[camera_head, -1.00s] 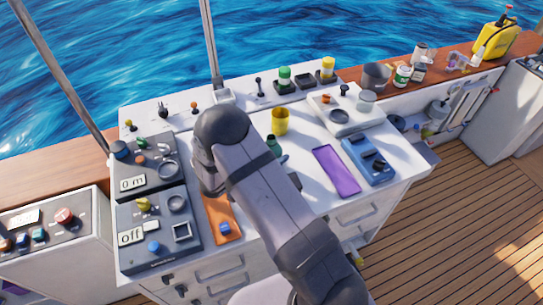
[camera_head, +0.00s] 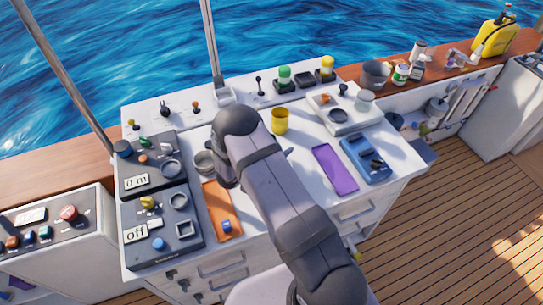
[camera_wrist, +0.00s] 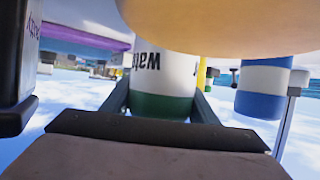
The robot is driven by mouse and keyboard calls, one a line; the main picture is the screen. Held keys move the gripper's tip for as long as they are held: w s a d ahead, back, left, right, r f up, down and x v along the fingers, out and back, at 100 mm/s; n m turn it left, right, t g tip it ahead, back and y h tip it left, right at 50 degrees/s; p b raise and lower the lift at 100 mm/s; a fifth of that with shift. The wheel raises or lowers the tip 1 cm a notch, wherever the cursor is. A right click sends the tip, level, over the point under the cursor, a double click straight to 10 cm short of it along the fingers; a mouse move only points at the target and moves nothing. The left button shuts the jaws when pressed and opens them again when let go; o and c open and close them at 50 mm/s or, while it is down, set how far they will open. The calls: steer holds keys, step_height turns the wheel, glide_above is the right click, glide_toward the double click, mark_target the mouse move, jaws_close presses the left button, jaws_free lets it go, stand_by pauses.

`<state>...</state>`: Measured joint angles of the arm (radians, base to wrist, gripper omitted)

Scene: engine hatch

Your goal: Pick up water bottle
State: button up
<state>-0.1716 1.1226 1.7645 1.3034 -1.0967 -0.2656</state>
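In the wrist view the water bottle (camera_wrist: 165,80) is white with a dark green end. Part of the word "wate" shows upside down on its side. The dark fingers of my gripper (camera_wrist: 163,104) lie on both sides of the green end, close against its edges. I cannot tell whether they press on it or only stand around it. In the head view my arm hides the bottle and the gripper.
A yellow cup (camera_head: 280,121) stands just right of my arm. A purple mat (camera_head: 335,170) and a blue device (camera_head: 367,161) lie further right. An orange mat (camera_head: 221,211) and grey control panels (camera_head: 160,228) are on the left. The white counter's front middle (camera_head: 299,181) looks clear.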

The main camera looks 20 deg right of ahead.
steer(key=c, duration=0.4)
steer(key=shift+r, duration=0.3)
steer(key=shift+r+b, duration=1.55)
steer(key=shift+r, duration=3.15)
